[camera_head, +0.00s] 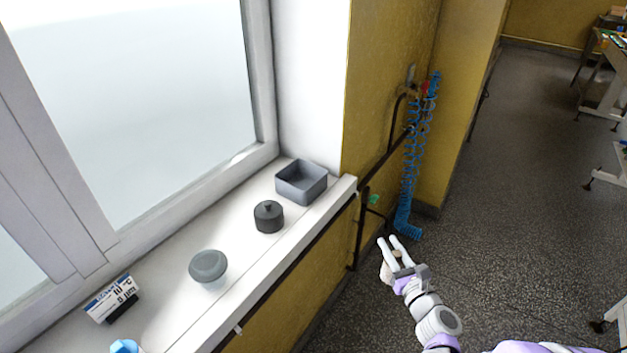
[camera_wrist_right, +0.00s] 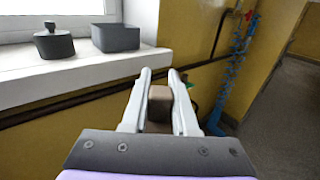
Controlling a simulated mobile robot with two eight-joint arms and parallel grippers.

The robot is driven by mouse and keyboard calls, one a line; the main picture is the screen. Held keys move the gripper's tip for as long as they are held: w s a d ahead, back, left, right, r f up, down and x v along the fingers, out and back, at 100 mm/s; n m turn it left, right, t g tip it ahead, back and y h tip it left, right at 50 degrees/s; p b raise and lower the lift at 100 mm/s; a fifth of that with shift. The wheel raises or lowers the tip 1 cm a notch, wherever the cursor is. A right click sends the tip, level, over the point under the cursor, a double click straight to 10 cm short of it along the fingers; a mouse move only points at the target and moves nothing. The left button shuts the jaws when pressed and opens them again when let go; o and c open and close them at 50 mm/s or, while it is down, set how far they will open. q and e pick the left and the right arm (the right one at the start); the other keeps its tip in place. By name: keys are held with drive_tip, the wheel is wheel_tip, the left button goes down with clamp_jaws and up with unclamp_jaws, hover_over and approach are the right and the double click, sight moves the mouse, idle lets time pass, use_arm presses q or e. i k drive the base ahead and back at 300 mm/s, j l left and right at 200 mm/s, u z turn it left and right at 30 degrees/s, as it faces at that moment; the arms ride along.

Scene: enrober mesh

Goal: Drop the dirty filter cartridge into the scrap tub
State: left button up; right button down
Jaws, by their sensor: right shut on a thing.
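My right gripper (camera_head: 392,247) is at the lower right of the head view, out in front of the wall and to the right of the sill. Its two pale fingers (camera_wrist_right: 160,82) are shut on a small brownish block, which I take for the dirty filter cartridge (camera_wrist_right: 159,104). The fingers hide part of it. A grey open square box, likely the scrap tub (camera_head: 301,191), stands at the far right end of the white windowsill. It also shows in the right wrist view (camera_wrist_right: 116,38), ahead and to the left of the fingers, apart from them. My left gripper is not in view.
On the sill (camera_head: 170,270) stand a dark lidded pot (camera_head: 268,217), a grey round-topped thing (camera_head: 208,266), a labelled card (camera_head: 112,299) and a blue-topped thing (camera_head: 124,347). A blue coiled hose (camera_head: 411,150) and dark pipes (camera_head: 375,165) run along the yellow wall.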

sight(302, 182)
drive_tip(key=i+l, duration=0.15)
drive_tip(key=l, duration=0.15)
drive_tip(key=i+l, duration=0.15)
drive_tip(key=l, duration=0.15)
drive_tip(key=i+l, duration=0.2)
drive_tip(key=i+l+u, duration=0.1)
drive_tip(key=l+u, duration=0.25)
drive_tip(key=i+l+u, duration=0.1)
drive_tip(key=l+u, duration=0.25)
